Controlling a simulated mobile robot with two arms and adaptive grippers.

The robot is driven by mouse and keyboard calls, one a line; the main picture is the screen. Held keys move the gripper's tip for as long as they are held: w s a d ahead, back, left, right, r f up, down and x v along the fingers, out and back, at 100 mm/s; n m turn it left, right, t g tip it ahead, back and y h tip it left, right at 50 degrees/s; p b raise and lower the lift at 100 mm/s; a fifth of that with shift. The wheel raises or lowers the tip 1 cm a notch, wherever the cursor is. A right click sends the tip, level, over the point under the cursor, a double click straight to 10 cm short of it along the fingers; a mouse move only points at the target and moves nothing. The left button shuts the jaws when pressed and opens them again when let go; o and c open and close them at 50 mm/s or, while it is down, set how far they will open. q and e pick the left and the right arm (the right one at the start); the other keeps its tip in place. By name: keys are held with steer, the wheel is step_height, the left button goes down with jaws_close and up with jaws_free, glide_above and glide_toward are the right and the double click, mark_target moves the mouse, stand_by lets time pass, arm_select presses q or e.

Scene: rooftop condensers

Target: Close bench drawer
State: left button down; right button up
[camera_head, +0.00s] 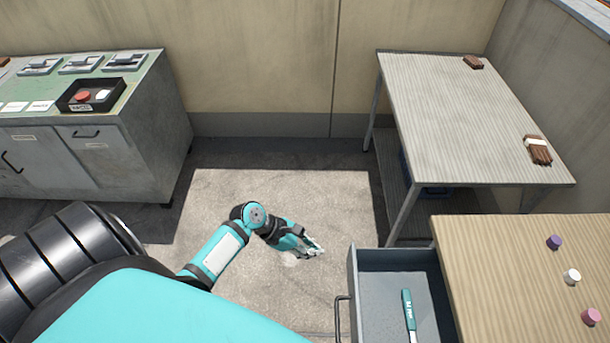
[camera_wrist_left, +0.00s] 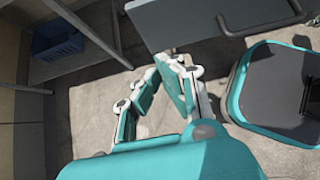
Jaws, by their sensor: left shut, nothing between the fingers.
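The bench drawer (camera_head: 352,290) is grey and stands pulled out to the left from under the wooden bench top (camera_head: 480,270). A teal pen-like tool (camera_head: 408,312) lies inside it. The drawer's bar handle (camera_head: 338,318) is on its left front face. My left gripper (camera_head: 318,252) is shut and empty, a little to the left of the drawer's far front corner and apart from it. In the left wrist view, the drawer front (camera_wrist_left: 200,22) and its handle (camera_wrist_left: 265,25) show at the top, beyond the fingers (camera_wrist_left: 172,62). My right gripper is not in view.
Purple, white and pink pieces (camera_head: 572,276) stand on the bench top. A grey table (camera_head: 450,110) with brown items is behind, with a blue crate (camera_wrist_left: 55,45) below it. A green-topped cabinet (camera_head: 120,125) stands at left. The floor between is clear.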

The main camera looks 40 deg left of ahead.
arm_select(q)
steer(key=shift+w+d+f, duration=0.5)
steer(key=shift+w+d, duration=0.15)
steer(key=shift+d, duration=0.3)
steer(key=shift+w+d+f, duration=0.45)
steer(key=shift+w+d, duration=0.2)
steer(key=shift+d, duration=0.3)
steer(key=shift+w+d+f, duration=0.5)
steer(key=shift+w+d, duration=0.15)
steer(key=shift+d, duration=0.3)
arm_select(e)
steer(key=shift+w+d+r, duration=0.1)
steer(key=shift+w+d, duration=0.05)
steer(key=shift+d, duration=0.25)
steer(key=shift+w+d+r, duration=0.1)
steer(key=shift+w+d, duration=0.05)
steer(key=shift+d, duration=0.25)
